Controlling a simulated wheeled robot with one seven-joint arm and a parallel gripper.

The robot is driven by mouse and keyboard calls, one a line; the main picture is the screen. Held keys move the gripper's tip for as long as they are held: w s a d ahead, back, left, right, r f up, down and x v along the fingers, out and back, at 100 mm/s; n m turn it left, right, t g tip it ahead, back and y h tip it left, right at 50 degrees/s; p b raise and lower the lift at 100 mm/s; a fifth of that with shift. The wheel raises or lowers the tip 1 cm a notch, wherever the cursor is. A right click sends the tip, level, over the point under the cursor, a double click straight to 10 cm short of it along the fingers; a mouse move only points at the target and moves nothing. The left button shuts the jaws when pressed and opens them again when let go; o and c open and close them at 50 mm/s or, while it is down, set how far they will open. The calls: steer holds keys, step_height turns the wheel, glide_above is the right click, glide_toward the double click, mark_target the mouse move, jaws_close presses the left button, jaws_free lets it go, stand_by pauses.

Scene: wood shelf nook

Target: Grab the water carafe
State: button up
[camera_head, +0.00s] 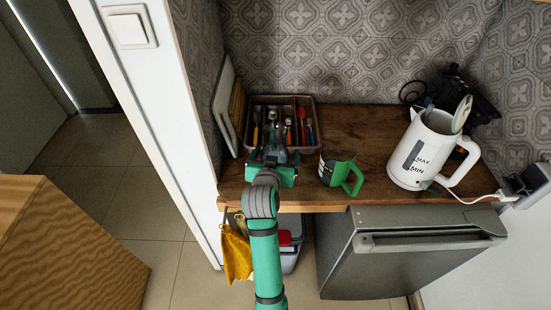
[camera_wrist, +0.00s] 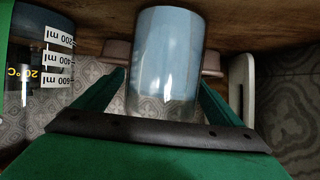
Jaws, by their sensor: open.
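The water carafe (camera_head: 273,131) is a clear glass vessel standing at the front of the wooden counter, before the cutlery tray. In the wrist view the carafe (camera_wrist: 167,60) shows as a bluish see-through cylinder. My gripper (camera_head: 274,160) has reached it from the front. In the wrist view the green fingers of my gripper (camera_wrist: 164,88) stand open, one on each side of the carafe. Whether either finger touches the glass I cannot tell. The carafe's lower part is mostly hidden by my gripper in the head view.
A measuring jug (camera_head: 337,171) with a green handle stands close to the right; it shows at left in the wrist view (camera_wrist: 40,60). The cutlery tray (camera_head: 312,101) is behind, boards (camera_head: 226,106) lean at left. A white kettle (camera_head: 418,155) stands at right.

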steer(key=shift+w+d+f, duration=0.15)
steer(key=shift+w, duration=0.3)
steer(key=shift+w+f, duration=0.1)
steer(key=shift+w, duration=0.15)
steer(key=shift+s+a, duration=0.1)
steer(key=shift+a, duration=0.15)
steer(key=shift+c, duration=0.6)
steer(key=shift+d, duration=0.1)
steer(key=c, duration=1.5)
steer(key=shift+c, duration=0.2)
